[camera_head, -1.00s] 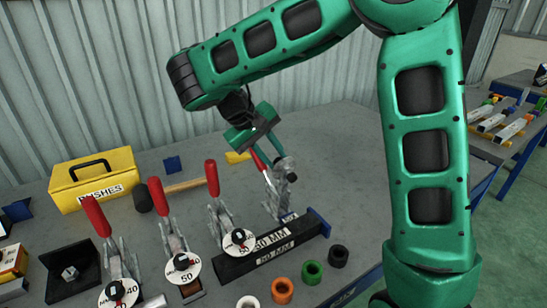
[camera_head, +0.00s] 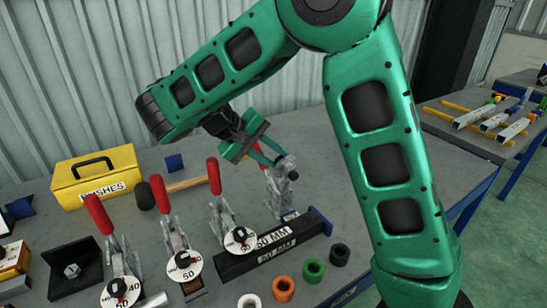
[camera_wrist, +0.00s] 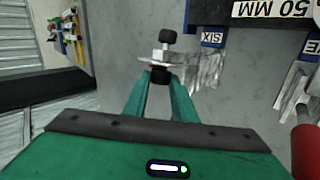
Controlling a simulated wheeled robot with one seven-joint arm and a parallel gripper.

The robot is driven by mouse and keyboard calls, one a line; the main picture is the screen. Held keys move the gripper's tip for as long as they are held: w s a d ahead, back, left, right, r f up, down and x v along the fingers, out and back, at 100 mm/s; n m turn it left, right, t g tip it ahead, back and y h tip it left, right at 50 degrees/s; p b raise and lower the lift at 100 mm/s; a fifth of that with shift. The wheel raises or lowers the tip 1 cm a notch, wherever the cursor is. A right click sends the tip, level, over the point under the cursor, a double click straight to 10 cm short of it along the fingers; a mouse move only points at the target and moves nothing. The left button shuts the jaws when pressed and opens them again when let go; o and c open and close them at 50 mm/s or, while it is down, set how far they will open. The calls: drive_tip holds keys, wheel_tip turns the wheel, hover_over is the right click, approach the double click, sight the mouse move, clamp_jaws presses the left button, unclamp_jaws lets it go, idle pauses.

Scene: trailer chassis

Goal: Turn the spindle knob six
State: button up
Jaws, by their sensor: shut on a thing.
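The clamp marked SIX (camera_head: 278,192) stands at the right end of the clamp row, behind the black 50 MM block. In the wrist view its metal body (camera_wrist: 205,70) lies beside the blue SIX label (camera_wrist: 212,38).
Three other clamps with red handles (camera_head: 214,176) and white dials (camera_head: 242,240) stand to the left. The 50 MM block (camera_head: 235,266) lies in front. A yellow box (camera_head: 68,188), a hammer (camera_head: 185,186) and coloured rings (camera_head: 283,289) are nearby. The bench is clear behind clamp six.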

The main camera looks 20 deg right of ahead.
idle(0.3)
drive_tip(key=o, duration=1)
drive_tip(key=shift+o, duration=0.2)
drive_tip(key=shift+a, duration=0.1)
drive_tip(key=v, duration=1)
drive_tip(key=shift+a, duration=0.15)
drive_tip(key=shift+r, duration=0.2)
